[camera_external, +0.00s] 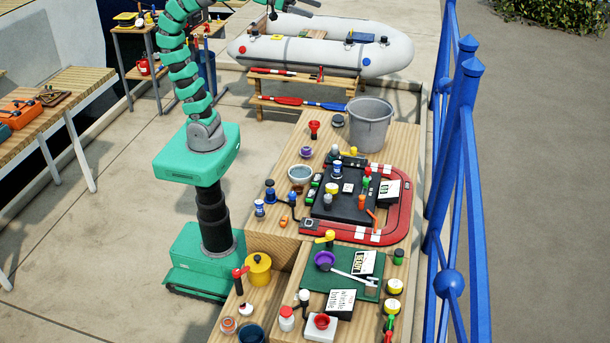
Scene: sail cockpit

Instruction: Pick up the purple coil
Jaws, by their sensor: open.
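Two small purple things show. One purple round piece (324,260) lies on the dark green mat (313,281) at the near end of the wooden bench. A smaller purple piece (305,153) sits on the bench farther back, behind a pale bowl. At this size I cannot tell which of them is the coil. My green arm rises at the left of the bench and leaves the top of the picture. My gripper (308,5) shows partly at the top edge, dark, open and empty, high above and far from both purple pieces.
A red track (398,225) surrounds a black panel (345,205) crowded with small knobs. A grey bucket (370,125) stands at the bench's far end. A yellow pot (258,270) is at near left. Blue railing (455,170) runs along the right. Open floor lies left of my base.

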